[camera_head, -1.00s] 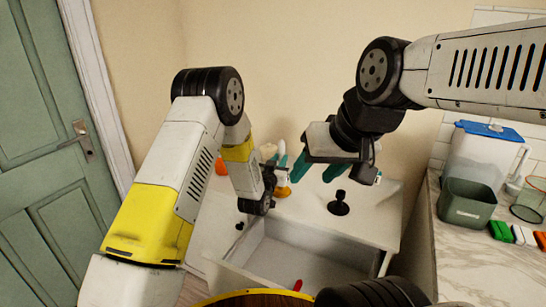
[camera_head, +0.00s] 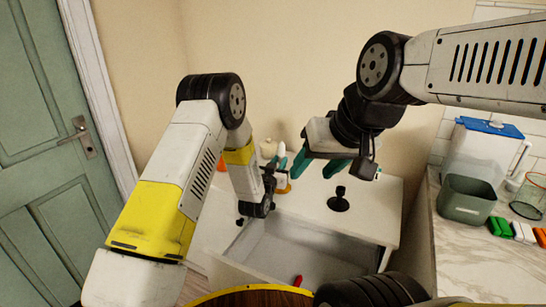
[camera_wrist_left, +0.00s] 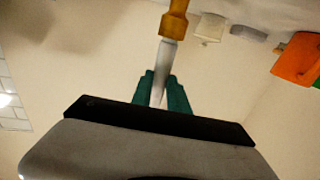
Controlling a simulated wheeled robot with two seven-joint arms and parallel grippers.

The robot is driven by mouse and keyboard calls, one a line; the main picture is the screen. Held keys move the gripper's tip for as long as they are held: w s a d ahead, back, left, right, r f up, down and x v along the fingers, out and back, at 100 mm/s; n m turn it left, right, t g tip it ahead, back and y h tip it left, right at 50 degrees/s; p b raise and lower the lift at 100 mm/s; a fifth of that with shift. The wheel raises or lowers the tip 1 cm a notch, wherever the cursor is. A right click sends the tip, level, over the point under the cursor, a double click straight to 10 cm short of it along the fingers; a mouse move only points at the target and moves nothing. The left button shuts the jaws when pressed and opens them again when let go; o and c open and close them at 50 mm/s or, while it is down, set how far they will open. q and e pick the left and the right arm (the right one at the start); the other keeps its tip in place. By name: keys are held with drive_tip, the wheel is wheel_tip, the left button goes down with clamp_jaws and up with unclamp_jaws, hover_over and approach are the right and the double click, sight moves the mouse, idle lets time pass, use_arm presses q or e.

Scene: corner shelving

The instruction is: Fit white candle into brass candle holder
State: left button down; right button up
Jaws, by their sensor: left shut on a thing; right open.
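The white candle (camera_wrist_left: 165,65) is held between the teal fingers of my left gripper (camera_wrist_left: 163,92), which is shut on it. In the left wrist view the candle's end meets the brass candle holder (camera_wrist_left: 173,22), in line with it. I cannot tell whether it is inside the socket or only touching. In the head view the brass holder (camera_head: 283,188) stands on the white cabinet top, partly hidden by my left gripper (camera_head: 276,172), with the candle's white top (camera_head: 281,150) above it. My right gripper (camera_head: 318,165) is open and empty, just to the right.
A black holder (camera_head: 339,201) stands on the cabinet top to the right. The drawer (camera_head: 345,258) below is open with a red object (camera_head: 297,282) inside. An orange object (camera_head: 222,163) is behind my left arm. A green bin (camera_head: 467,202) stands on the right counter.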

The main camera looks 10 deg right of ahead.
use_arm(q)
drive_tip(key=shift+f, duration=0.15)
drive_tip(key=c, duration=1.2)
unclamp_jaws()
drive_tip(key=shift+v, duration=3.9)
